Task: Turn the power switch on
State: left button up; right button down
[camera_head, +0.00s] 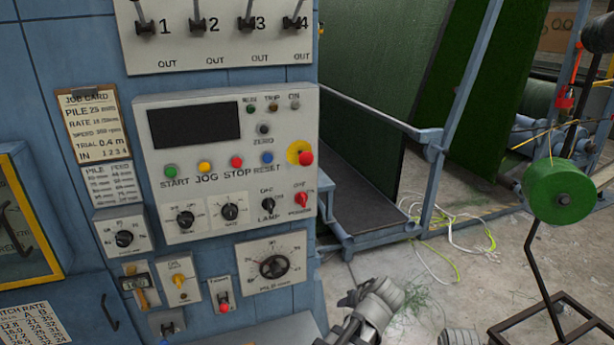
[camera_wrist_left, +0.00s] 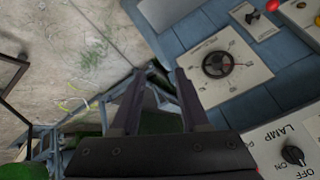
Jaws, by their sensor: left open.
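There the lamp knob (camera_wrist_left: 292,155) shows at the lower right, and my gripper body hides the switch area. My right gripper is not in view.
The lamp knob (camera_head: 268,205) is close left of the switch, and a red mushroom button (camera_head: 305,158) is just above. A black dial (camera_head: 273,267) is below. A blue frame rail (camera_head: 385,235) stands right of the panel. A green spool (camera_head: 560,190) stands farther right.

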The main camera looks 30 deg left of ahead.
aim_at(305, 201)
pick_arm(q)
jog(key=w+a+r+n+t+y+p, duration=0.2)
jog(key=w+a+r+n+p, duration=0.1)
jog(key=a+r, duration=0.5)
jog(key=w+a+r+n+t+y+p, duration=0.2)
jog(key=w+a+r+p, duration=0.3)
jog(key=r, duration=0.9)
jog(key=a+n+p, duration=0.1)
jog(key=a+p, duration=0.1)
jog(key=a, duration=0.1)
jog(key=shift+w+r+y, duration=0.15)
jog(key=shift+w+y, duration=0.25)
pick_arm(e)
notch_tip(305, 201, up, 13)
pick_arm(q)
jog(key=shift+a, duration=0.2)
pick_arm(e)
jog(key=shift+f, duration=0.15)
pick_arm(q)
jog(key=b+x, duration=0.3)
jog(key=x, duration=0.4)
jog(key=shift+w+a+f, duration=0.15)
jog(key=shift+w+f, duration=0.05)
jog(key=shift+w, duration=0.05)
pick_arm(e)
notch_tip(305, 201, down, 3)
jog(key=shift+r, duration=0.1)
pick_arm(q)
jog(key=shift+c, duration=0.2)
grip_shut()
